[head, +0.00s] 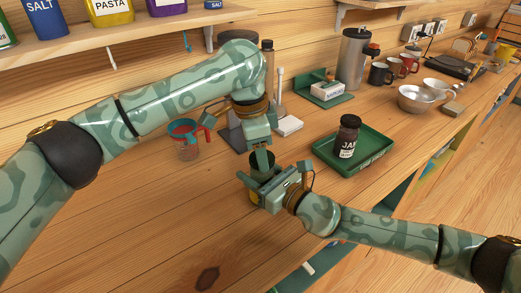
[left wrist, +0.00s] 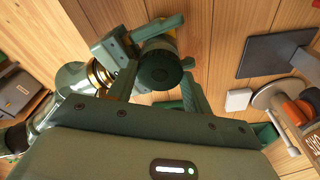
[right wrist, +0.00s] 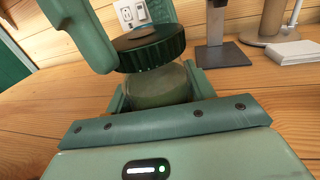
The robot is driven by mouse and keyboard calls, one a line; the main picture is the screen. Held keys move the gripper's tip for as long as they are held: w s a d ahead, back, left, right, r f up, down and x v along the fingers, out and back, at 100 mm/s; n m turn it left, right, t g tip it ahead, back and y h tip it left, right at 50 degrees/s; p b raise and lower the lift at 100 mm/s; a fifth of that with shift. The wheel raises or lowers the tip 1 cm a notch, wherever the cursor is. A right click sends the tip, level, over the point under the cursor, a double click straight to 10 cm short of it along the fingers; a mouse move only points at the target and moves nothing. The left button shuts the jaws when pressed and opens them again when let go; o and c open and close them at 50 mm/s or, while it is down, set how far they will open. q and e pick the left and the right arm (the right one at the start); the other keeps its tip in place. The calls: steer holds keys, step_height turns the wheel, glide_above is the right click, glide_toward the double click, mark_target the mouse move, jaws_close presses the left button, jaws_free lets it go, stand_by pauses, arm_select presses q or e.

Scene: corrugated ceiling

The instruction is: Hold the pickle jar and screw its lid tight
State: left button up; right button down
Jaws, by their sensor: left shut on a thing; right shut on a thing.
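The pickle jar (right wrist: 160,84) is a clear glass jar with greenish contents, upright between my two grippers. Its dark green ribbed lid (right wrist: 152,50) sits over the mouth; I cannot tell how tightly it is seated. In the left wrist view the lid (left wrist: 160,70) shows as a dark disc with yellow of the jar behind it. My left gripper (head: 263,160) comes from above and is shut on the lid. My right gripper (head: 264,192) comes from the right and is shut on the jar body, mostly hidden by the fingers in the head view.
A green tray (head: 378,156) holding a dark-lidded jam jar (head: 348,136) stands to the right. Mugs, bowls and a steel canister (head: 352,58) stand farther back. The front left counter is clear.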

arm_select(q)
steer(key=m+g, duration=0.1)
steer(key=m, duration=0.5)
steer(key=shift+w+m, duration=0.15)
steer(key=shift+m, duration=0.15)
steer(key=m, duration=0.6)
steer(key=shift+w+d+m+g+y, duration=0.1)
steer(key=shift+d+m+g+y, duration=0.05)
steer(key=shift+m+g+y, duration=0.25)
steer(key=m, duration=0.3)
steer(key=m+y, duration=0.1)
steer(key=m, duration=0.2)
steer(key=shift+d+f+m, duration=0.1)
steer(key=shift+d+m, duration=0.1)
steer(key=shift+m, duration=0.2)
steer(key=m, duration=0.5)
steer(key=shift+w+m+y, duration=0.1)
steer(key=shift+m+y, duration=0.2)
steer(key=shift+y, duration=0.1)
steer(key=o, duration=0.9)
steer(key=shift+o, duration=0.2)
steer(key=shift+r, duration=2.25)
steer(key=shift+c, duration=0.4)
